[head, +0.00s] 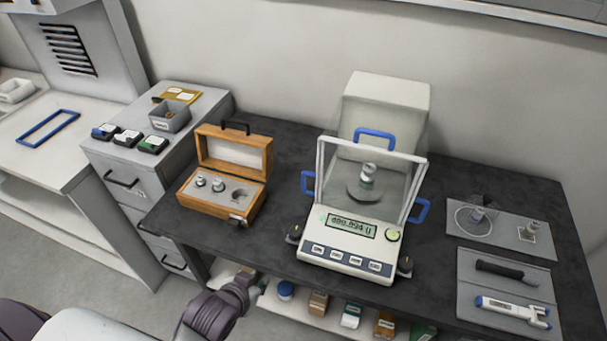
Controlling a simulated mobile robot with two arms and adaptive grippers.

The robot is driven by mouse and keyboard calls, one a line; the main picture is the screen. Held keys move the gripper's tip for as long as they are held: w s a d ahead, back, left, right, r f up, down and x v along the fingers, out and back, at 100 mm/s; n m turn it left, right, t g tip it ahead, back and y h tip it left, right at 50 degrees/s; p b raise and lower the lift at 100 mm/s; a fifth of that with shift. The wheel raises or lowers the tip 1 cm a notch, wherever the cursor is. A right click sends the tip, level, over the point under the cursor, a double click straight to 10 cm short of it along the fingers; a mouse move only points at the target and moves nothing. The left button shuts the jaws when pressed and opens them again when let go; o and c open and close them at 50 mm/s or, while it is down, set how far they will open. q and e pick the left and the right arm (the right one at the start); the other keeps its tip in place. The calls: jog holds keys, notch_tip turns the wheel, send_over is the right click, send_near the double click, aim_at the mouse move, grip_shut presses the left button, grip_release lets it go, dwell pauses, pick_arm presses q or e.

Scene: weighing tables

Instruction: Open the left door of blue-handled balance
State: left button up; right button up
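The blue-handled balance (345,260) stands on the dark tabletop, right of the middle of the head view. Its glass draft shield has a blue left door handle (308,182), a blue top handle (375,137) and a blue right handle (420,210). The left door looks closed, though its pane is seen at a steep angle. A metal weight (368,171) stands on the pan inside. My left gripper (256,281) is at the table's front edge, below and left of the balance, apart from it. Its finger opening cannot be made out. My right gripper is out of view.
An open wooden weight box (223,208) stands left of the balance, with tabletop between them. Grey mats (505,262) with small tools lie at the right. A grey drawer cabinet (135,178) stands at the left. Bottles and boxes (351,315) fill the shelf below the table.

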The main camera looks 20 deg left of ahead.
aim_at(303, 183)
pick_arm(q)
jog(key=w+r+t, duration=0.2)
jog(key=w+r, duration=0.1)
jog(key=w+r+t+h, duration=0.1)
jog(key=w+r+t, duration=0.2)
jog(key=shift+w+r+p, duration=0.25)
jog(key=shift+r+p, duration=0.05)
jog(key=shift+r, duration=0.05)
notch_tip(303, 183, up, 6)
jog(key=w+d+m+t+h, duration=0.2)
jog(key=w+t+h, duration=0.1)
jog(key=t, duration=0.1)
jog(key=shift+n, duration=0.3)
jog(key=p+x, duration=0.3)
jog(key=x, duration=0.9)
jog(key=shift+w+a+r+p, duration=0.1)
jog(key=shift+w+p, duration=0.25)
jog(key=shift+w, duration=0.1)
grip_shut()
